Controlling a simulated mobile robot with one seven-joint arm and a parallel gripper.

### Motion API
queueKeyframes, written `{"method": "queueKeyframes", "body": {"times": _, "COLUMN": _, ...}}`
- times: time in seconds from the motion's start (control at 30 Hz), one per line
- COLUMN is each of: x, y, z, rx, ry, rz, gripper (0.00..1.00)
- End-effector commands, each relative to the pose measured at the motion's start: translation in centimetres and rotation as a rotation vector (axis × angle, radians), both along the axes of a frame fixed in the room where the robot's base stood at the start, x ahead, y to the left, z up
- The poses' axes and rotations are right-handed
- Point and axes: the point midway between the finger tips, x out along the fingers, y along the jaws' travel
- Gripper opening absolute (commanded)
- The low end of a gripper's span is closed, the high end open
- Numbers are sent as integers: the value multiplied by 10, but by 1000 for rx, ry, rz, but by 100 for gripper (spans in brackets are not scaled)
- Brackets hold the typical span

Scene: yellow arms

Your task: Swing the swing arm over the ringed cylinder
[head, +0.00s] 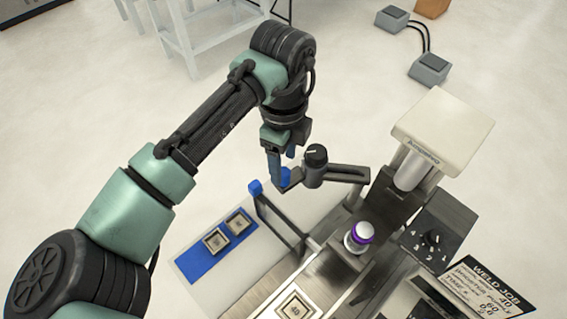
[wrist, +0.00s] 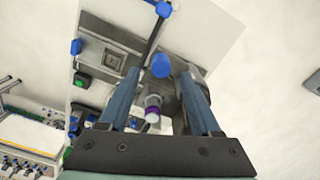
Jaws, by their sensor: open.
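The swing arm (head: 338,173) is a dark grey bar with a black-topped post and a blue knob (head: 286,177) at its left end. The ringed cylinder (head: 360,236) is silver with a purple ring, upright on the metal bed; it also shows in the wrist view (wrist: 153,108). In the head view the swing arm lies behind the cylinder, not over it. My gripper (head: 282,168) is open at the blue knob. In the wrist view the knob (wrist: 161,66) shows between the fingertips of my gripper (wrist: 158,74); contact cannot be told.
A second blue knob (head: 255,187) tops a dark lever left of the swing arm. A pale-headed column (head: 440,130) rises at the right, near a dial box (head: 430,240) and a weld job sign (head: 490,295). A blue mat (head: 205,262) holds square plates.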

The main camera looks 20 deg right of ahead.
Motion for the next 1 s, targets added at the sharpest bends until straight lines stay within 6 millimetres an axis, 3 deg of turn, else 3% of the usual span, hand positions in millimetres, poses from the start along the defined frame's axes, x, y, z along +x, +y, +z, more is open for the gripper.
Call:
{"method": "queueKeyframes", "body": {"times": 0.3, "x": 0, "y": -1, "z": -40, "rx": -1, "ry": -1, "rz": 2, "gripper": 64}}
{"method": "queueKeyframes", "body": {"times": 0.67, "x": 1, "y": -1, "z": -46, "rx": -1, "ry": -2, "rz": 1, "gripper": 63}}
{"method": "queueKeyframes", "body": {"times": 1.0, "x": 1, "y": -1, "z": -45, "rx": -2, "ry": -3, "rz": 1, "gripper": 2}}
